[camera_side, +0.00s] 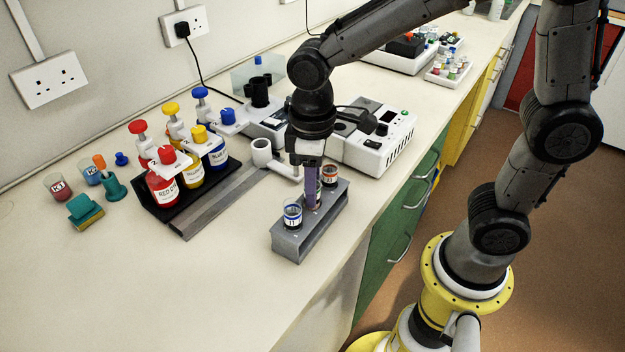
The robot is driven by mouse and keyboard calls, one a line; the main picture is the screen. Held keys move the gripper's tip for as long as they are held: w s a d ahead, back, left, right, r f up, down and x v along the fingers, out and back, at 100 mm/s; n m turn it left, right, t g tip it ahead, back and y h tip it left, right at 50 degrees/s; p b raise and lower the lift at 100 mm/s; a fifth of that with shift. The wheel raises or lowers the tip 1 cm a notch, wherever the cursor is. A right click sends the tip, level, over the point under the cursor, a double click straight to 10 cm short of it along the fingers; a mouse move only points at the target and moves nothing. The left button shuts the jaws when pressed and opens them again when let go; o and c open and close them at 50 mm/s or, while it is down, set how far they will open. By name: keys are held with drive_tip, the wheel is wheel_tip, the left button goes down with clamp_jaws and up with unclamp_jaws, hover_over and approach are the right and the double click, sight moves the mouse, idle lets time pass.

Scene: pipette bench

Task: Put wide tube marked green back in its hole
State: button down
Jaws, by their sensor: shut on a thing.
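The grey rack (296,246) stands near the front edge of the bench. A wide tube with a blue-marked rim (292,214) sits in its near end, and one with an orange-red rim (330,174) sits at its far end. My gripper (313,192) points down over the middle of the rack, between these two tubes. It is shut on a wide tube, mostly hidden by the purple fingers. I cannot make out a green mark or whether the tube's lower end is inside a hole.
A black stand (213,194) with red, yellow and blue bottles is to the left. A white cup-shaped holder (262,152) and a white instrument (380,145) are close behind the rack. The bench (150,290) is clear at front left.

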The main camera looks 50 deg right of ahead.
drive_tip(key=shift+f, duration=0.15)
drive_tip(key=shift+c, duration=2.4)
unclamp_jaws()
